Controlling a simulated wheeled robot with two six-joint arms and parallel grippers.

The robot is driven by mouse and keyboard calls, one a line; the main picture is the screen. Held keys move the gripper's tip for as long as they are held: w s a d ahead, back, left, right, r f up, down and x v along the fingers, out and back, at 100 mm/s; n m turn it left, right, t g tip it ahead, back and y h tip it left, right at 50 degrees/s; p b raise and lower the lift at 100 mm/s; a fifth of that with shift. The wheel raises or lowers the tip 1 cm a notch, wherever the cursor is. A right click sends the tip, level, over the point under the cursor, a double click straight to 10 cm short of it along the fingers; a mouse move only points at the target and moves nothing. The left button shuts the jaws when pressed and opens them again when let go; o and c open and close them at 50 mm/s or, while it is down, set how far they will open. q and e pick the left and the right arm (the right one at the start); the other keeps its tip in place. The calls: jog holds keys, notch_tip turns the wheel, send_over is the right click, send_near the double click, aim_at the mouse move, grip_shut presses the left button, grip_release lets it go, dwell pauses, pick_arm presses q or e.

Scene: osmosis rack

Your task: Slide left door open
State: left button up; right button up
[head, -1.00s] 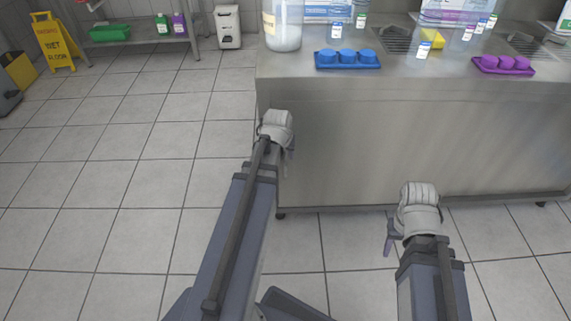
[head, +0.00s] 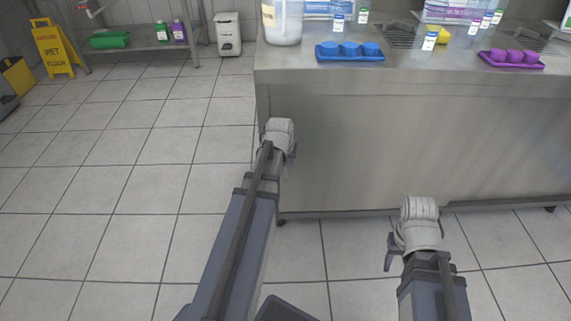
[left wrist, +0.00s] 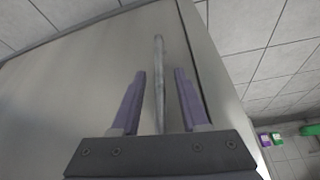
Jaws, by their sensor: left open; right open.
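The left door is the grey steel front panel of the counter (head: 340,150), and it also fills much of the left wrist view (left wrist: 85,85). I cannot make out its seams in the head view. A thin upright handle bar (left wrist: 159,60) stands out from the panel. My left gripper (left wrist: 161,72) is open, its two purple fingers on either side of the bar, with gaps showing on both sides. In the head view its arm reaches the counter's left front corner (head: 292,152), the fingers mostly hidden. My right gripper (head: 390,256) is in front of the counter, low and away from the handle.
On the counter are a blue tray (head: 350,58), a purple tray (head: 511,65), a large jar (head: 283,25) and several small bottles. A yellow wet-floor sign (head: 56,48) and a white bin (head: 229,36) stand behind left. The floor left of the counter is clear.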

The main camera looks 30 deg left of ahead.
pick_arm(q)
grip_shut()
dwell(1.3)
